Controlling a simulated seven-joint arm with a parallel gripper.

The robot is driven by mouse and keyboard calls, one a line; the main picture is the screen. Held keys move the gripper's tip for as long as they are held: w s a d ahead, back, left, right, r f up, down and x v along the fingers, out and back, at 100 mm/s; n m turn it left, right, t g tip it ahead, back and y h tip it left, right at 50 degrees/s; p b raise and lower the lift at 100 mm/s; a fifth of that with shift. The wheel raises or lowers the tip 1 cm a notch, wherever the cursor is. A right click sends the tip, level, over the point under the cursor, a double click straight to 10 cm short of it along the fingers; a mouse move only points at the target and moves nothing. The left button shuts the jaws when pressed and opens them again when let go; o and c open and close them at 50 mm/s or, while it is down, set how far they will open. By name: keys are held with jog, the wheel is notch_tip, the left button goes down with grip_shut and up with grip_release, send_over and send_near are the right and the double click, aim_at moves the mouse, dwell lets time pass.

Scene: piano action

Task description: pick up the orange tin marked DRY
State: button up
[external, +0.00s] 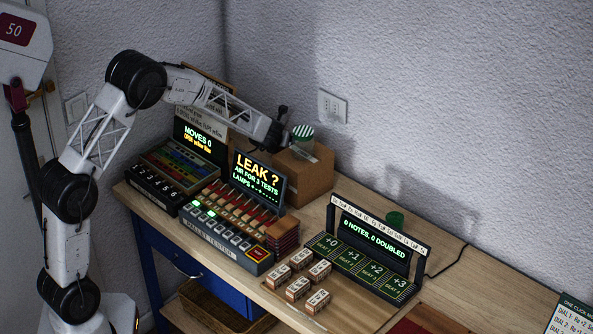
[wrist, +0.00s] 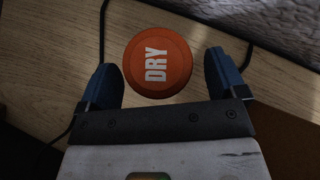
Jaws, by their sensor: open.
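The orange tin (wrist: 158,62) shows its round lid from above in the wrist view, with DRY in white letters. My gripper (wrist: 163,75) is open, with one blue finger on each side of the tin and a visible gap to each. The frames do not show clearly how far the fingertips are above or beside the tin. In the external view the end of my arm is by the cardboard box (external: 302,178) at the back. I cannot make out the orange tin or my fingers there.
A green-and-white striped round thing (external: 303,131) shows by the box top. A green cup (external: 395,220) stands behind the notes display (external: 374,240). The pallet tester (external: 225,237) and LEAK screen (external: 259,181) stand in front of the box. Dark cables (wrist: 103,30) lie near the tin.

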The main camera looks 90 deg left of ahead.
jog(key=shift+x, duration=0.95)
jog(key=c, duration=1.1)
jog(key=shift+r, duration=0.1)
jog(key=shift+r, duration=4.95)
